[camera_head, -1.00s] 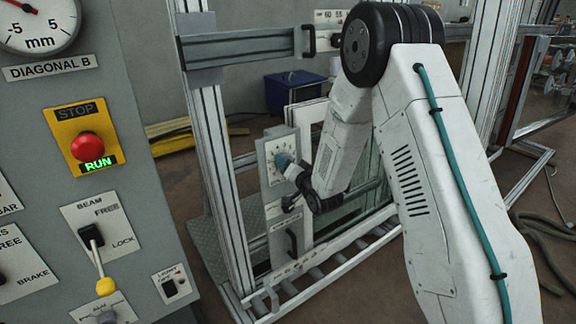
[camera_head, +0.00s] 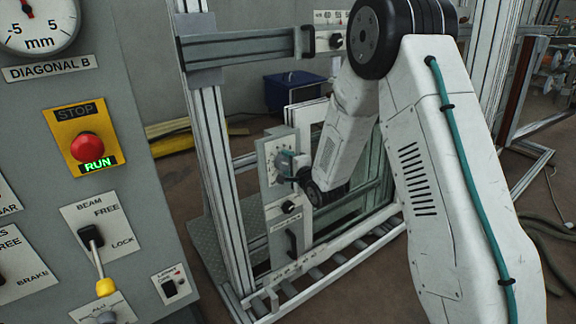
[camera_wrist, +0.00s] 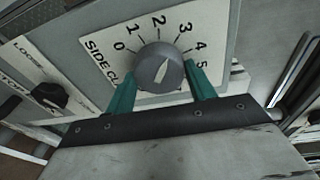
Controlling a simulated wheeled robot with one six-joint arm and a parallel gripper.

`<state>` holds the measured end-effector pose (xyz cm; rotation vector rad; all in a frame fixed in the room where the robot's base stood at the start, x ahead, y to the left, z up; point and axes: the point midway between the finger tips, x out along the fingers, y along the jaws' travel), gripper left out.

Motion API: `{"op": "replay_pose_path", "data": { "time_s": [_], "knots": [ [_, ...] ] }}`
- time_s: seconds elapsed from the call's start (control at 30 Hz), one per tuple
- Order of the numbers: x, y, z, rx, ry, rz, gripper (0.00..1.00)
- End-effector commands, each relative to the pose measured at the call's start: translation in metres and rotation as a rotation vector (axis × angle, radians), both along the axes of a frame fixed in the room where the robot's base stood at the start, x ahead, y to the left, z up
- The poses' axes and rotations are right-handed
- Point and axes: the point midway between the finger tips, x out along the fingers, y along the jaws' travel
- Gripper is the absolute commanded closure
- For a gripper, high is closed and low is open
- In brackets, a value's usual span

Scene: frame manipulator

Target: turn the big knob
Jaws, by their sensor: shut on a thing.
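The big knob (camera_wrist: 160,68) is a round grey knob with a pale pointer mark, on a white dial plate (camera_wrist: 105,45) numbered 0 to 5. The pointer mark slants toward the upper right of the wrist view, roughly between 2 and 3. My gripper (camera_wrist: 163,78) has a teal finger on each side of the knob and is shut on it. In the head view my gripper (camera_head: 290,165) is at the upright panel (camera_head: 272,190), where fingers and wrist hide most of the knob.
A smaller black knob (camera_wrist: 48,95) is beside the dial; it shows below my gripper in the head view (camera_head: 290,207). A dark handle (camera_head: 291,242) is lower on the panel. Metal frame posts (camera_head: 215,150) stand left of my arm. A control console (camera_head: 90,190) fills the left.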

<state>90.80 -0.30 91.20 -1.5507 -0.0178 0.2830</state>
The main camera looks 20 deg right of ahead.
Motion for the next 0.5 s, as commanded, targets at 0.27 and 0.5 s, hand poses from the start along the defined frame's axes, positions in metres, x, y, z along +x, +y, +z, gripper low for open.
{"op": "replay_pose_path", "data": {
  "time_s": [0.27, 0.5],
  "knots": [
    [-0.0003, -0.0007, -0.0007, 0.122, 0.042, -0.014, 0.68],
    [-0.0002, -0.0007, -0.0008, 0.165, 0.055, -0.019, 0.68]
  ]
}}
